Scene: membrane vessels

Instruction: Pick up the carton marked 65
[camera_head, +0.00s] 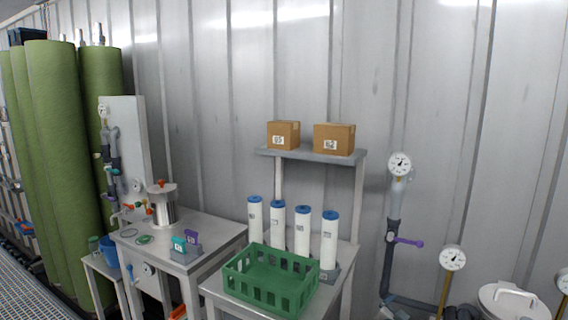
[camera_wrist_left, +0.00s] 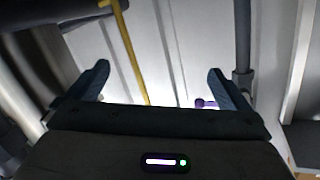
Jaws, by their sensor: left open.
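Two brown cartons stand on a grey raised shelf (camera_head: 310,155) against the wall in the head view. The left carton (camera_head: 291,128) has a white label that seems to read 65, though the print is small. The right carton (camera_head: 345,131) is a little wider and its label looks like 62. In the left wrist view my left gripper (camera_wrist_left: 158,75) is open with nothing between its fingers, and no carton label is visible there. Neither gripper shows in the head view, so both are away from the cartons there.
Below the shelf stand several white cylinders with blue caps (camera_head: 302,230) and a green crate (camera_head: 270,280) on a table. A steel pot (camera_head: 162,204) stands on the left table. Pipes with a gauge (camera_head: 400,164) and a purple handle (camera_head: 410,242) are at right.

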